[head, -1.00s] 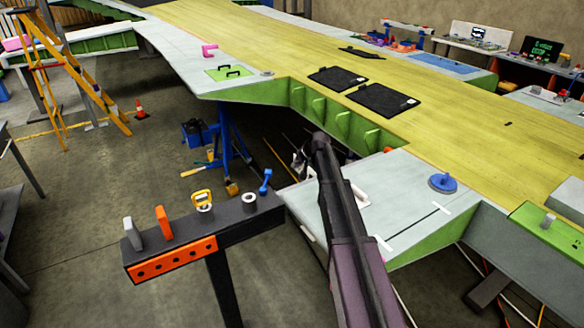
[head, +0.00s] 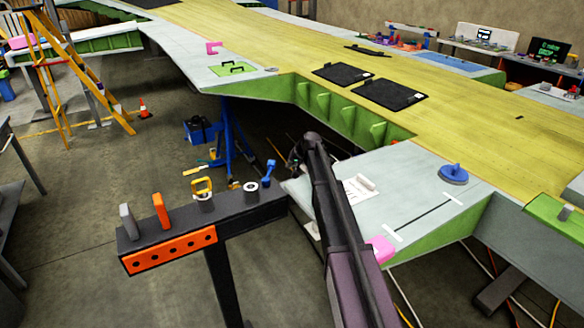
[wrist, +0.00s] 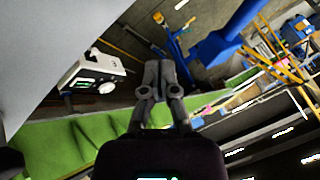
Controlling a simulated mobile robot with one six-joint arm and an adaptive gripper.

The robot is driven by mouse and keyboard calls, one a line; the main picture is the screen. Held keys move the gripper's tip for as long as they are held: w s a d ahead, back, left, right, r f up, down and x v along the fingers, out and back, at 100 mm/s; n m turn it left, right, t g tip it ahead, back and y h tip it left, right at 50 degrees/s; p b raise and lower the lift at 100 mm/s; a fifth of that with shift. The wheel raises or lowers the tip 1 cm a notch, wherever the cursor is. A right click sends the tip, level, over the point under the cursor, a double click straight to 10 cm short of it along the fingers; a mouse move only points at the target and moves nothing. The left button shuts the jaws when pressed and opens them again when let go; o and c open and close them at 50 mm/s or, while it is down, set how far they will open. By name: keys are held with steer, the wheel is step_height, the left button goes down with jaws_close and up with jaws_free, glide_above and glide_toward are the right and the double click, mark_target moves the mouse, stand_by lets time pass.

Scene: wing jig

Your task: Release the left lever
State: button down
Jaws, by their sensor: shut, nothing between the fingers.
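My gripper (wrist: 163,75) shows in the wrist view with its two grey fingers together and nothing between them. In the head view it (head: 299,158) is small and partly hidden by my arm, near the notch of the wing. No part is clearly marked as the left lever, and I cannot tell which one it is. A white plate with a raised bar (head: 361,187) sits on the grey wing panel, right of my arm in the head view.
A dark stand (head: 230,212) at front left holds upright grey and orange handles, a yellow clamp (head: 203,188) and a blue-headed tool (head: 270,172). A blue disc (head: 453,174) and a pink block (head: 381,249) are on the wing. A yellow ladder (head: 75,75) stands far left.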

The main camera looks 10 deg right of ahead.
mark_target(269, 172)
steer(key=shift+w+a+r, duration=0.1)
steer(key=shift+w+a, duration=0.2)
steer(key=shift+a, duration=0.6)
steer(key=shift+w+a, duration=0.3)
steer(key=shift+a, duration=0.55)
steer(key=shift+a, duration=0.15)
